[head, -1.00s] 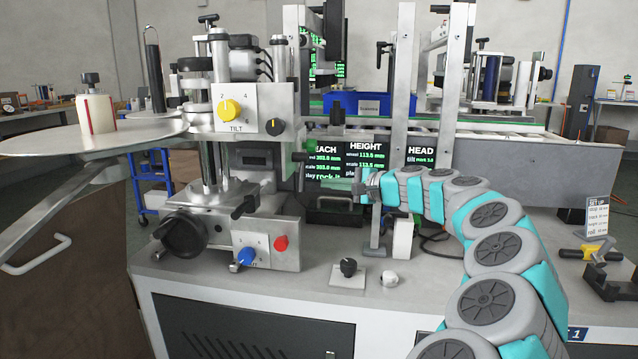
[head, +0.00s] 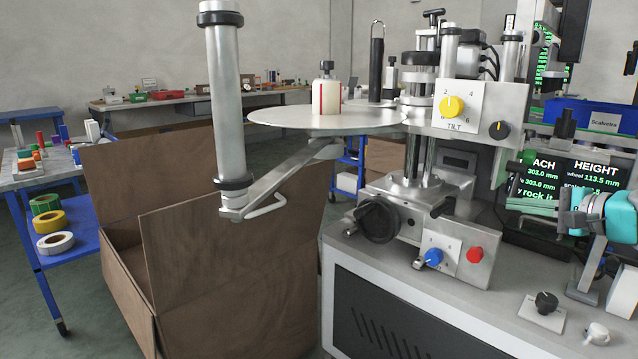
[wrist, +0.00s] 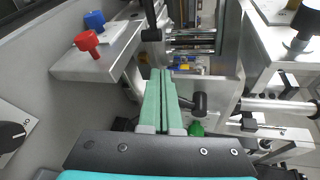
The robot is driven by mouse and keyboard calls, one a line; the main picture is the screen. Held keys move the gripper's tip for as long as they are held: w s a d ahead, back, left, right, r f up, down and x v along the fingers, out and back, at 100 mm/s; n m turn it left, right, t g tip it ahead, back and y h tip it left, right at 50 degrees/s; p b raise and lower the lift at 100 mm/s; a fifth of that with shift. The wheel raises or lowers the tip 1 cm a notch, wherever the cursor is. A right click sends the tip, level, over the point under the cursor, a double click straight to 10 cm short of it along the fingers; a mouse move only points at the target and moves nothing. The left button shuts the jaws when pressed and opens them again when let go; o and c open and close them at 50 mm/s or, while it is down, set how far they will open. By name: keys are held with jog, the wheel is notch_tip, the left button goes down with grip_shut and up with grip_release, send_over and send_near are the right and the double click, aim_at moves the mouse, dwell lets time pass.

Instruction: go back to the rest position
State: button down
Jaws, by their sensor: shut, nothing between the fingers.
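My gripper (wrist: 161,76) shows in the wrist view with its two green fingers pressed together and nothing between them. In the head view my gripper (head: 528,207) is at the right edge, in front of the black display (head: 590,182) and right of the labeller's silver adjusting unit (head: 470,215). In the wrist view a red knob (wrist: 88,42) and a blue knob (wrist: 95,20) lie left of the fingers. A black-ended lever (wrist: 199,104) is close to their right; whether it touches them I cannot tell. Most of my arm is outside the head view.
A round metal plate (head: 290,117) and an upright roller post (head: 225,110) stick out left of the labeller. A brown open box (head: 230,240) stands below them. A blue cart (head: 75,262) with tape rolls is at the left. A black knob (head: 546,302) stands on the worktop.

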jog(key=s+a+f+n+g+y, duration=0.1)
jog(key=a+n+g, duration=0.15)
jog(key=a, duration=0.65)
jog(key=s+a+f+n+g+y, duration=0.1)
jog(key=a+f+n+g, duration=0.15)
jog(key=a, duration=0.75)
jog(key=s+a+f+n+g, duration=0.2)
jog(key=s+a+f+n, duration=0.15)
jog(key=a, duration=0.25)
jog(key=s+a+f+n+g, duration=0.2)
jog(key=s+a+f+g, duration=0.1)
jog(key=s+a, duration=0.3)
jog(key=s+f+n+g+h, duration=0.1)
jog(key=s+f+g+h, duration=0.1)
jog(key=s+f, duration=0.2)
jog(key=s+f+n+g+h, duration=0.2)
jog(key=s+f, duration=0.3)
jog(key=s, duration=0.6)
jog(key=s+d+f+n+g+h, duration=0.1)
jog(key=s+f+n+h, duration=0.1)
jog(key=s+f, duration=0.3)
jog(key=s+h, duration=0.1)
jog(key=s, duration=0.2)
jog(key=shift+s+g+h+p, duration=0.15)
jog(key=shift+g+h+p, duration=0.15)
jog(key=shift+g+p, duration=0.1)
jog(key=shift+f, duration=0.1)
